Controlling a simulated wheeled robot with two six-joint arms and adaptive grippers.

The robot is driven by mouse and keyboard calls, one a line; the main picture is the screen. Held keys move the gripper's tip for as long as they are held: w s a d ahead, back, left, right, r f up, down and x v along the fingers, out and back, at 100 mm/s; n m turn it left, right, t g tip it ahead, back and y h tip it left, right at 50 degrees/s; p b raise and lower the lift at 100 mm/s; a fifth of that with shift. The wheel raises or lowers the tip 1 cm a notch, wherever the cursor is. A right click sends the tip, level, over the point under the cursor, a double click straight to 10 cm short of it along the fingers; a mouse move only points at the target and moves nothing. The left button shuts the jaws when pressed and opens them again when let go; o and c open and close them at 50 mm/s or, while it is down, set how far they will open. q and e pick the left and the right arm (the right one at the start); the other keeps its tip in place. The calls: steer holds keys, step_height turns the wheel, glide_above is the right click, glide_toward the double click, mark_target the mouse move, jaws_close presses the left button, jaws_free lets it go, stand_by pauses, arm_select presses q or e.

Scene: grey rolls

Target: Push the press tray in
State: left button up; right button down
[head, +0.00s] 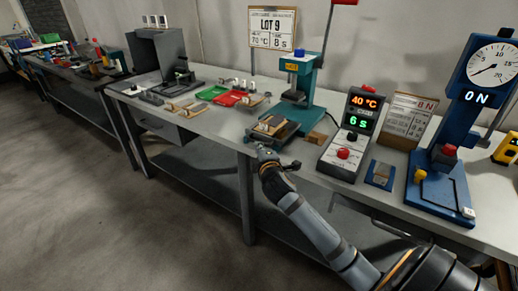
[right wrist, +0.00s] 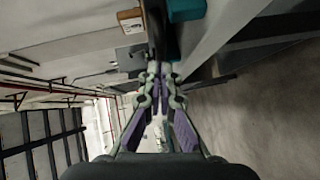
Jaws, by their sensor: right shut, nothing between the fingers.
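The teal press (head: 305,85) stands on the bench, with a red-tipped lever. Its press tray (head: 284,133) sticks out at the front toward the bench edge, with a dark flat piece on it. My right gripper (head: 263,152) is shut and empty, just in front of the tray's near end. I cannot tell whether it touches the tray. In the right wrist view its closed fingers (right wrist: 158,82) point at a dark part beside a teal part (right wrist: 186,10). My left gripper is not in view.
A control box (head: 349,135) reading 40 °C and 6 s stands right of the press, with a wooden block (head: 317,138) between. A blue gauge press (head: 450,160) is further right. Green (head: 212,93) and red (head: 229,98) trays lie to the left. The floor in front is clear.

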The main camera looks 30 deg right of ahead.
mark_target(272, 139)
steer(key=w+d+p, duration=0.1)
steer(key=d, duration=0.1)
steer(key=w+d+p, duration=0.1)
steer(key=d, duration=0.1)
steer(key=w+d, duration=0.1)
steer(key=d, duration=0.2)
steer(key=shift+p, duration=0.4)
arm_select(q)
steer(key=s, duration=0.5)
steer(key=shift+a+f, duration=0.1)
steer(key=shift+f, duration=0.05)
